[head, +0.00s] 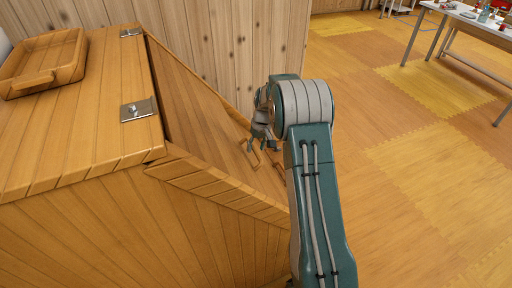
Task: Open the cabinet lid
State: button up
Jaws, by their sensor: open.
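The wooden cabinet (200,233) fills the left of the head view. Its sloping lid (195,108) lies down between the cabinet's side edges and looks shut. Metal hinges (139,109) sit along the top edge of the lid. A small handle (254,160) stands out near the lid's lower part. My gripper (264,146) is open and points down just above the handle, with its fingers close to it. I cannot tell whether they touch it. My arm hides the lid's lower right part.
A wooden tray (45,62) sits on the cabinet's flat top. A plank wall (240,50) stands behind the cabinet. A white table (480,22) with small items stands at the far right. The floor to the right is clear.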

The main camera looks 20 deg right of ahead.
jog(key=shift+a+f, duration=0.15)
jog(key=shift+a, duration=0.05)
grip_shut()
jog(key=shift+d, duration=0.1)
